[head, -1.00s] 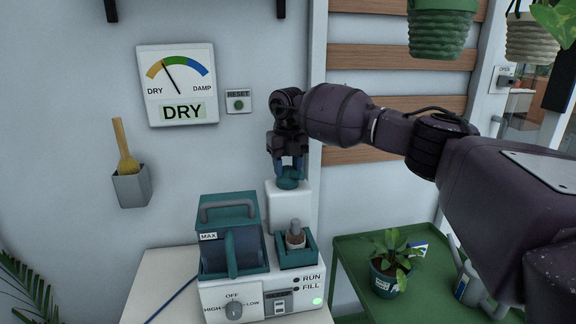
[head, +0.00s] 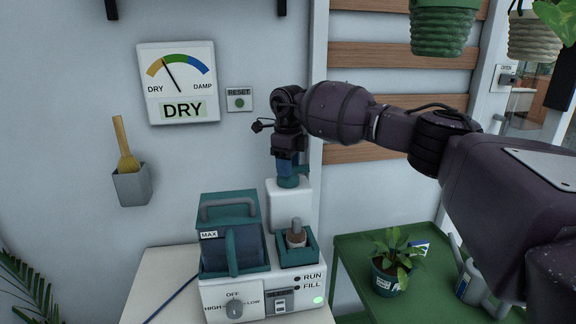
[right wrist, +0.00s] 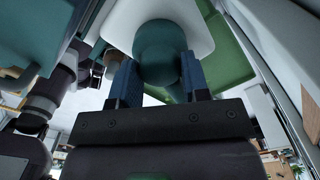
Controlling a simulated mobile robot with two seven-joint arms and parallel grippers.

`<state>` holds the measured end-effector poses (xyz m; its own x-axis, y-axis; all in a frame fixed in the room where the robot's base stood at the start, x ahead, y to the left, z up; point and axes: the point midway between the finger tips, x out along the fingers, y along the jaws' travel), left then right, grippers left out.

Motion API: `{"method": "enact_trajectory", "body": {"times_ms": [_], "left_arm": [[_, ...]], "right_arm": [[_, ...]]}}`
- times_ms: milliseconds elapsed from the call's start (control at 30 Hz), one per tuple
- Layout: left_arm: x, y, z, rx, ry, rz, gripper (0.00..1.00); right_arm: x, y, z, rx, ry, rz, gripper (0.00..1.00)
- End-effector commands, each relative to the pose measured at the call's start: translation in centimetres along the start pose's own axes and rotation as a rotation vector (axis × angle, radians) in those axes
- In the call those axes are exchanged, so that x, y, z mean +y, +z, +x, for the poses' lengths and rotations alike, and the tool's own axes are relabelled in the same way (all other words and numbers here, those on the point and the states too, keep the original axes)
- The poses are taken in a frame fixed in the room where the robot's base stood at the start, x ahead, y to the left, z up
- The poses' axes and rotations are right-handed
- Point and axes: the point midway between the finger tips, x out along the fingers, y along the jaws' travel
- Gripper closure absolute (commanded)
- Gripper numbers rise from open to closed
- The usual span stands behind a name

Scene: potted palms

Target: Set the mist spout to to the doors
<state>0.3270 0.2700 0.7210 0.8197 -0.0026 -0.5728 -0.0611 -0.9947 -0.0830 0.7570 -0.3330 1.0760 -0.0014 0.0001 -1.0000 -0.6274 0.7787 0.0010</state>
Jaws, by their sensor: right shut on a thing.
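The mist spout is a teal knob-like piece (head: 288,182) on top of a white column at the back of the humidifier (head: 262,297). My right gripper (head: 287,172) comes down from above and is shut on the spout. In the right wrist view the teal spout (right wrist: 160,52) sits between the two blue fingers, with the white column behind it. In the head view the fingers partly hide the spout. My left gripper is not in view.
The humidifier has a teal tank (head: 230,250) and a front dial (head: 235,308), and stands on a pale table (head: 160,290). A green table (head: 345,250) with a potted plant (head: 390,262) is at the right. A gauge (head: 177,84) on the wall reads DRY.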

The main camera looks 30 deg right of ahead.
Motion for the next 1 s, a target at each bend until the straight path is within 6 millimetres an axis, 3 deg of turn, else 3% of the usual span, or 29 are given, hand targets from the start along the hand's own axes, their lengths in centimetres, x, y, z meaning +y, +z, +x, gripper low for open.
{"method": "enact_trajectory", "body": {"times_ms": [667, 700, 800, 833, 1000], "left_arm": [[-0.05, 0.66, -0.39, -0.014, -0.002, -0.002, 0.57], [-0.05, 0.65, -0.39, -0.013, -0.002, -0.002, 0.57], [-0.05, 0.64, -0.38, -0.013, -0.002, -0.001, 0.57], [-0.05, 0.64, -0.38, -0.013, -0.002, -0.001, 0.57], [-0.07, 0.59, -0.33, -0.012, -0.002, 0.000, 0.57]], "right_arm": [[-0.05, 0.03, -0.28, -0.004, -0.003, -0.062, 0.81], [-0.05, 0.03, -0.28, -0.004, -0.003, -0.062, 0.53], [-0.05, 0.02, -0.25, -0.003, -0.003, -0.061, 0.38], [-0.04, 0.02, -0.23, -0.003, -0.003, -0.061, 0.33], [-0.02, 0.02, -0.12, -0.002, -0.002, -0.061, 0.32]]}}
